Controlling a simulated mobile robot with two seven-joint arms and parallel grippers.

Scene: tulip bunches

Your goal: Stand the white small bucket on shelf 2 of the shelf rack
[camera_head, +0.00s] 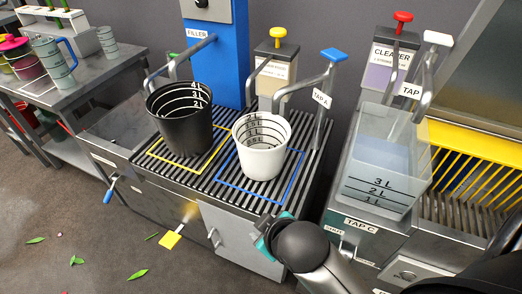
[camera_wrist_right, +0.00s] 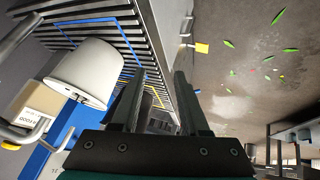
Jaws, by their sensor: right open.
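The white small bucket (camera_head: 262,160) stands upright on the slatted grate, inside a blue outlined square under Tap A. It has level marks inside. It also shows in the right wrist view (camera_wrist_right: 85,75), left of my fingers. My right gripper (camera_wrist_right: 160,78) is open and empty, with the bucket outside its fingers. In the head view, its teal body and dark wrist are in front of the bench, below the bucket; the fingers are hard to make out there. My left gripper is not in view. I cannot identify a shelf rack marked shelf 2.
A black bucket (camera_head: 178,125) stands in the yellow square, close left of the white one. Tap A (camera_head: 320,97) rises close behind and right. A clear tank (camera_head: 385,165) stands at right. A metal table (camera_head: 85,75) with jugs is at far left. Leaves lie on the floor.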

